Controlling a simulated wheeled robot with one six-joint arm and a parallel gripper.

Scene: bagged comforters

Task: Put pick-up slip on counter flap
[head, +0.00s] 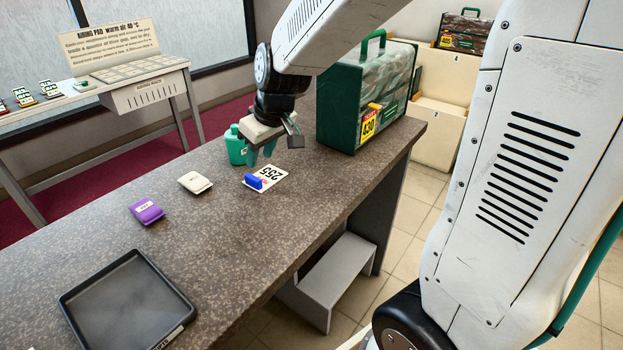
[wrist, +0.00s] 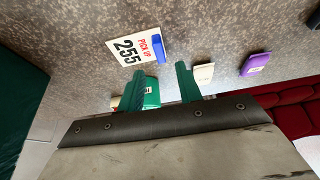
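The pick-up slip (head: 271,177) is a white card numbered 255 with a blue clip (head: 254,183) on one edge. It lies flat on the speckled counter (head: 225,245). It also shows in the wrist view (wrist: 126,49), with its blue clip (wrist: 158,49). My gripper (head: 261,154) is above the counter, just behind the slip in the head view. Its two green fingers are spread in the wrist view (wrist: 160,72), with no slip between them. I cannot make out a separate counter flap in either view.
A green bottle (head: 235,148) stands close beside my gripper. A bagged comforter (head: 366,90) tagged 430 stands at the counter's far end. A white item (head: 195,182), a purple item (head: 146,211) and a black tray (head: 127,305) lie nearer. A grey step (head: 338,270) is beside the counter.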

